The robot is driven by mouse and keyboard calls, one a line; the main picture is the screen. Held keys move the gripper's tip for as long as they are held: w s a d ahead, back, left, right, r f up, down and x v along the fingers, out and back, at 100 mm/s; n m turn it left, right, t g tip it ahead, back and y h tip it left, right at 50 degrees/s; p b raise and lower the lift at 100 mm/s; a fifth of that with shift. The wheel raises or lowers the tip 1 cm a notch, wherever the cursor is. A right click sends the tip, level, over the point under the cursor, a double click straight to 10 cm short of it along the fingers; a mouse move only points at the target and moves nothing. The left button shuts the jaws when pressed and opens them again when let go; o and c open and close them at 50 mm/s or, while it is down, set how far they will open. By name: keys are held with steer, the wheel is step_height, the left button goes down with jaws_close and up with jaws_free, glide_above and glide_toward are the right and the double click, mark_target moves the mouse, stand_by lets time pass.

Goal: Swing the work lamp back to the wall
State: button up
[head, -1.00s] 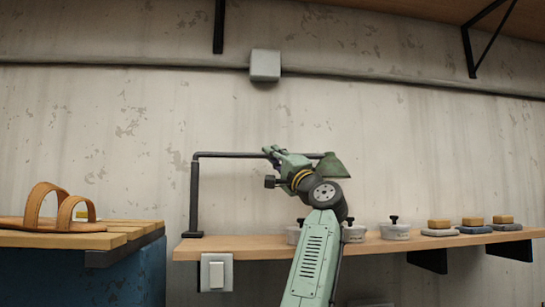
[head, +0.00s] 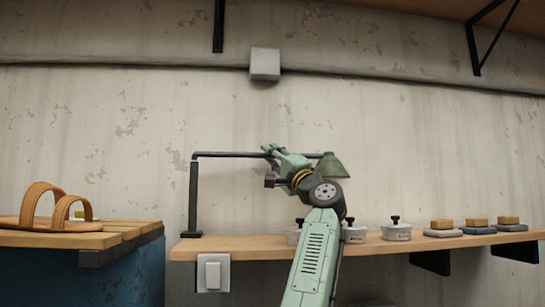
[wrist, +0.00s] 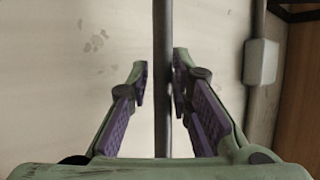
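The work lamp has a dark post (head: 194,198) standing on the left end of the wall shelf. Its thin horizontal arm (head: 228,154) runs right from the post top to a green cone shade (head: 332,168), partly hidden behind my arm. My gripper (head: 269,149) is at the middle of the lamp arm. In the wrist view the lamp arm (wrist: 162,120) passes between the two purple-padded fingers of my gripper (wrist: 160,76). The fingers are apart, with a gap on the left side of the bar; the right finger is very close to it, contact unclear.
The wooden shelf (head: 240,247) carries white tins (head: 396,231) and several brush-like blocks (head: 478,226) to the right. A sandal (head: 45,212) lies on a slatted bench (head: 60,240) at the left. A wall switch (head: 213,273) sits below the shelf.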

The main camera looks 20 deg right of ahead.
steer(key=shift+o, duration=1.2)
steer(key=shift+s, duration=0.1)
steer(key=v, duration=1.2)
